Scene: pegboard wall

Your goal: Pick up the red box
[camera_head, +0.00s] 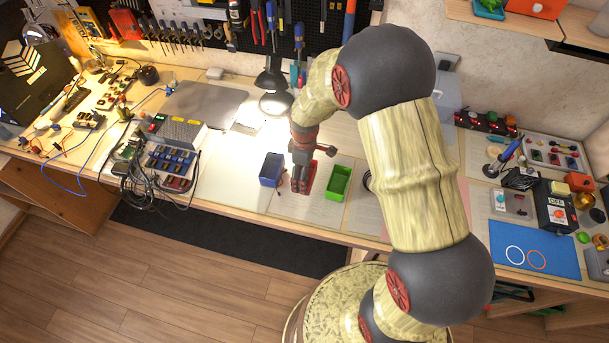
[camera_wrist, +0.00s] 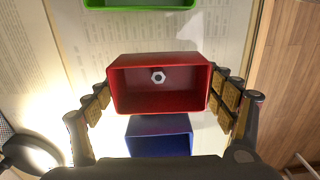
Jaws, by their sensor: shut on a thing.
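The red box (camera_wrist: 160,101) is in the middle of the wrist view, an open-topped bin with a white hex nut (camera_wrist: 158,77) inside. My gripper (camera_wrist: 161,92) has its padded fingers at the box's left and right sides and is shut on it. In the head view the red box (camera_head: 308,178) shows beneath my gripper (camera_head: 303,171), between the blue and green boxes and partly hidden by the gripper. I cannot tell whether it is clear of the table.
The blue box (camera_head: 271,169) is just left of the red one, and the green box (camera_head: 339,182) is to the right. A lamp (camera_head: 272,98) stands behind. Wired electronics (camera_head: 170,160) crowd the left. The bench's front edge is close.

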